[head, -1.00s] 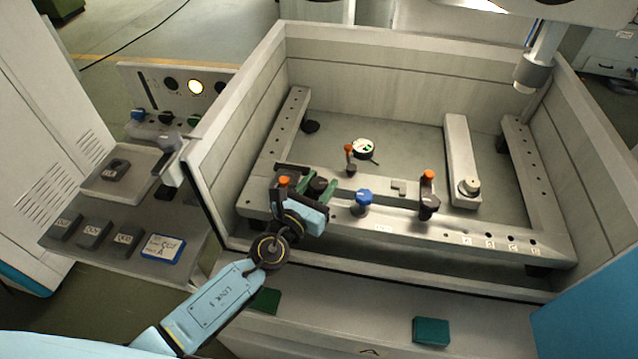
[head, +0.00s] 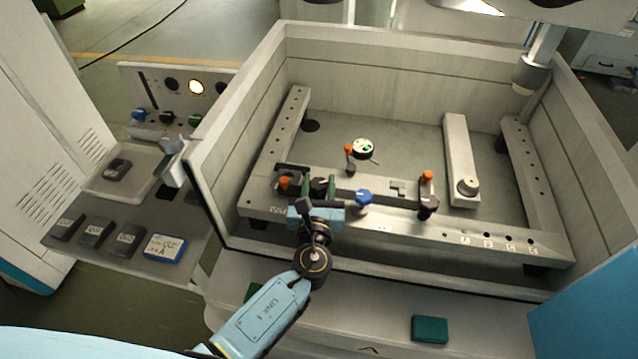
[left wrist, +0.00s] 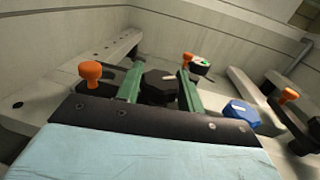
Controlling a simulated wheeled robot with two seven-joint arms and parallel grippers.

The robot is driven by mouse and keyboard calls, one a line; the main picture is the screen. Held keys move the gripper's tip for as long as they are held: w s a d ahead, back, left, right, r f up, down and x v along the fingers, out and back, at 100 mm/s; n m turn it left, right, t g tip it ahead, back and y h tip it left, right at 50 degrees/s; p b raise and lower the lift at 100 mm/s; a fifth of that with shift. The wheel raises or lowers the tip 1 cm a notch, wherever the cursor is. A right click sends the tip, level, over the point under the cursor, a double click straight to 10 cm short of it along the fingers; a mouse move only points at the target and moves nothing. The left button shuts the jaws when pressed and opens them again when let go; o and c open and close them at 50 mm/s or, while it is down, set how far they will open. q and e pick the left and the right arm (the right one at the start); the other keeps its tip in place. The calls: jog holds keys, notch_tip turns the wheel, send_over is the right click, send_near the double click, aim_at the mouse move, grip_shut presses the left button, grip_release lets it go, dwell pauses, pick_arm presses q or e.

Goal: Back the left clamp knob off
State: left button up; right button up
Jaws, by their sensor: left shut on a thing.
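The left clamp knob (head: 319,185) is a dark, lobed knob on the left part of the front rail; it also shows in the left wrist view (left wrist: 159,86). My left gripper (head: 318,187) has its two green fingers on either side of the knob and is shut on it. In the left wrist view the fingers (left wrist: 160,90) flank the knob, whose top shows between them. The knob's underside and stem are hidden. My right gripper is not in view.
An orange-topped post (head: 284,182) stands close left of my fingers, another (head: 349,149) behind. A blue knob (head: 363,196) sits close right on the rail (head: 400,226). Further right is a dark clamp with an orange top (head: 427,177). The tank wall (head: 225,165) stands left.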

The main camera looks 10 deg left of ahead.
pick_arm(q)
jog(key=shift+n+g+y+b, duration=0.6)
jog(key=shift+n+y, duration=0.45)
jog(key=shift+y, duration=0.5)
jog(key=shift+n+g+y+b, duration=0.4)
jog(key=shift+n+y+b, duration=0.3)
jog(key=shift+n+y, duration=0.6)
jog(key=shift+y, duration=0.35)
jog(key=o, duration=1)
jog(key=shift+c, duration=0.2)
jog(key=p+v, duration=0.2)
jog(key=v, duration=1.1)
jog(key=shift+s+r+p, duration=0.15)
jog(key=shift+p, duration=0.15)
